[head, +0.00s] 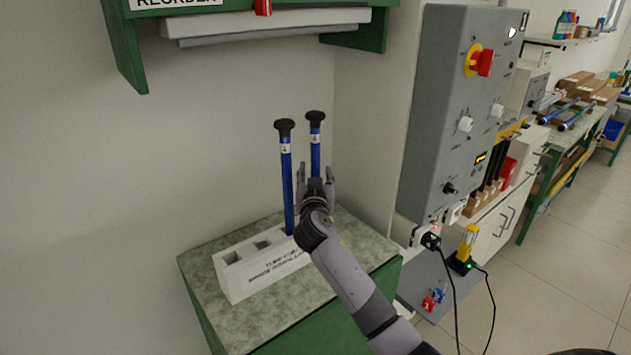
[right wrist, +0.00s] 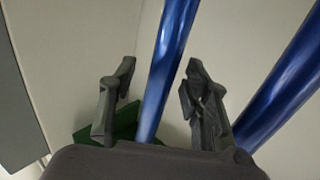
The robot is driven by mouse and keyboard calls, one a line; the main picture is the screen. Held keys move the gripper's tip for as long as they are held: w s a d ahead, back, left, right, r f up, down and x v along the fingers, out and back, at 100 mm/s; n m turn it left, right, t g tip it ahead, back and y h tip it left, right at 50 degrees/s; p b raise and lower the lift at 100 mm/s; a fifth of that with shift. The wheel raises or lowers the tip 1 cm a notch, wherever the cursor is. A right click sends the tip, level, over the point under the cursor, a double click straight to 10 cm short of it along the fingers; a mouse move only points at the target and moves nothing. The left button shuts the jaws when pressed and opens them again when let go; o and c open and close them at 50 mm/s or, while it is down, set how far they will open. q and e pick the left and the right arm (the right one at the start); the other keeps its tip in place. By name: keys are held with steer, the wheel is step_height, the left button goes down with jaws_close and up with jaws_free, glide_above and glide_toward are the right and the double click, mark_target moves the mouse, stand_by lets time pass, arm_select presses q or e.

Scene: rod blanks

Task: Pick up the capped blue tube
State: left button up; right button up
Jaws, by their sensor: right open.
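Two blue tubes with black caps and small white labels stand upright in a white block rack (head: 237,287): the left tube (head: 287,185) and the right tube (head: 315,160). My right gripper (head: 315,176) is open, in front of the right tube, hiding its lower part. In the right wrist view, one blue tube (right wrist: 165,70) shows between the spread fingers, apart from both in the picture; how deep it sits between them I cannot tell. Another tube (right wrist: 285,80) passes right of the right finger. My left gripper is not in view.
The rack has open square holes at its left and stands on a green bench with a speckled top (head: 215,327). A grey control cabinet (head: 455,115) is close on the right. A green-framed shelf (head: 127,50) hangs above.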

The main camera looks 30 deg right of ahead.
steer(key=shift+w+d, duration=0.1)
steer(key=shift+w, duration=0.15)
steer(key=shift+c, duration=0.3)
jaws_close()
